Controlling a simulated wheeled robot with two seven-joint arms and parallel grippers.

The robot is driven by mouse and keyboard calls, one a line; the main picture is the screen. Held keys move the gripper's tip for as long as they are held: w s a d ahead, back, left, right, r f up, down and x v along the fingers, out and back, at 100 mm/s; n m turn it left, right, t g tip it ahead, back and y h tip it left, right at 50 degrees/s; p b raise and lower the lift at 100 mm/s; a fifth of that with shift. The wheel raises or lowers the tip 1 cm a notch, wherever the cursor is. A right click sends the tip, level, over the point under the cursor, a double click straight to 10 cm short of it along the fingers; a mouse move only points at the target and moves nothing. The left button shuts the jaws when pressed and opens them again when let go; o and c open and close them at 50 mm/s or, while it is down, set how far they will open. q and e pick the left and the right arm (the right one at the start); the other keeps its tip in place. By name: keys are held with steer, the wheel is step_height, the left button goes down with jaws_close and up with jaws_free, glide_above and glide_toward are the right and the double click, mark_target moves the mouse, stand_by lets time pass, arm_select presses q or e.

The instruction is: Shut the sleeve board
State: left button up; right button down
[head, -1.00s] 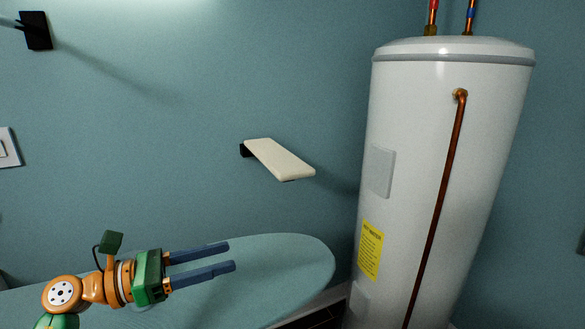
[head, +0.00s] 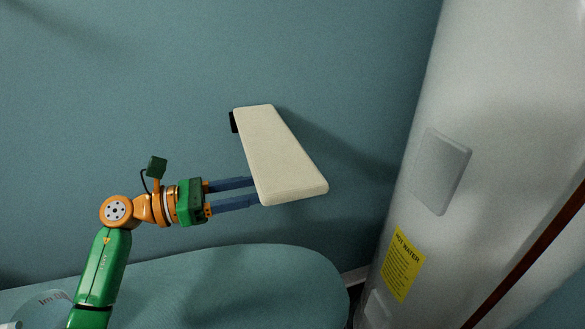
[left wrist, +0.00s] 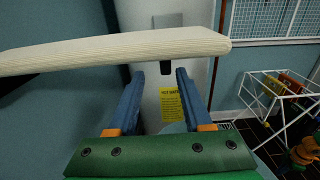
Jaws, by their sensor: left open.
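The sleeve board (head: 279,155) is a cream padded board that sticks out from the blue wall at a black bracket (head: 234,122). In the left wrist view the sleeve board (left wrist: 110,50) crosses the upper picture, above and beyond the fingers. My left gripper (head: 256,191) is open, its blue fingers pointing right, with the tips at the board's left edge near its free end. The tips are partly hidden by the board in the head view; I cannot tell whether they touch it. My left gripper also shows in the left wrist view (left wrist: 158,78), with nothing between its fingers.
A blue-green ironing board (head: 270,285) lies below the arm. A white water heater (head: 410,130) with a yellow label (head: 402,264) stands to the right. Wall space between board and heater is clear.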

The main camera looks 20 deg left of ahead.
mark_target(284, 184)
arm_select(q)
steer(key=d+p, duration=0.1)
steer(key=w+d+p, duration=0.1)
steer(key=d, duration=0.1)
steer(key=w+d+r+p, duration=0.1)
steer(key=d, duration=0.1)
steer(key=shift+w+d, duration=0.1)
steer(key=shift+w+d+f, duration=0.25)
steer(key=shift+w+f, duration=0.05)
steer(key=shift+w, duration=0.1)
steer(key=shift+s+a, duration=0.1)
steer(key=shift+s, duration=0.05)
jaws_close()
stand_by(0.7)
